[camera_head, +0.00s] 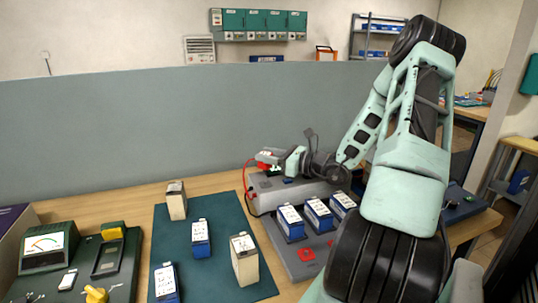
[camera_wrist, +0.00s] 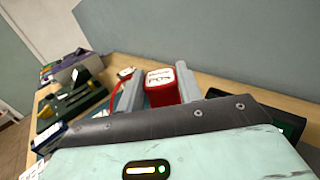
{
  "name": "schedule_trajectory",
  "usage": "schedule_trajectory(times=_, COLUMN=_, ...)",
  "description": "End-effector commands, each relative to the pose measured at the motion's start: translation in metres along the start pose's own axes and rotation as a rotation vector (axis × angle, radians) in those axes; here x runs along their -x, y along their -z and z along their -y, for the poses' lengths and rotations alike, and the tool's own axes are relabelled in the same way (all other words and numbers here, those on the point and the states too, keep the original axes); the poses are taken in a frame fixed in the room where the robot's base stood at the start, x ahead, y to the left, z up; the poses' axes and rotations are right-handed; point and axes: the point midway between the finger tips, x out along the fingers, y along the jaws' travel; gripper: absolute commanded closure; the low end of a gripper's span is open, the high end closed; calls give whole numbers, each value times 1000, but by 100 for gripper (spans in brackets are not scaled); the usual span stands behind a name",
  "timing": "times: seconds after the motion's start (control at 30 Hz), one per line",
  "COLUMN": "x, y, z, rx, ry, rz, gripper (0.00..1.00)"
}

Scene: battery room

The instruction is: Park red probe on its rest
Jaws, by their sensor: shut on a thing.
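The red probe (camera_head: 264,165) has a white label on its top. My gripper (camera_head: 272,158) is shut on it, above the left part of the grey box (camera_head: 265,186). In the wrist view the red probe (camera_wrist: 160,97) sits between the two grey fingers of my gripper (camera_wrist: 159,88). A red cable (camera_head: 244,180) loops from the probe down to the left end of the grey box. I cannot make out the probe's rest, and my arm hides part of the box. The probe's lower end and its gap to the box are unclear.
Several batteries stand on a dark green mat (camera_head: 220,268). A green meter unit (camera_head: 45,262) is at left. A grey partition (camera_head: 150,125) rises behind the bench.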

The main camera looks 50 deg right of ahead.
Motion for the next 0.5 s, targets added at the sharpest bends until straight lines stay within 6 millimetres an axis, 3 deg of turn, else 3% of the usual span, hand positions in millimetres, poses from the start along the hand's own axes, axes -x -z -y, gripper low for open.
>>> schedule_trajectory(times=0.5, x=0, y=50, z=0, rx=0, ry=-1, rz=0, gripper=91)
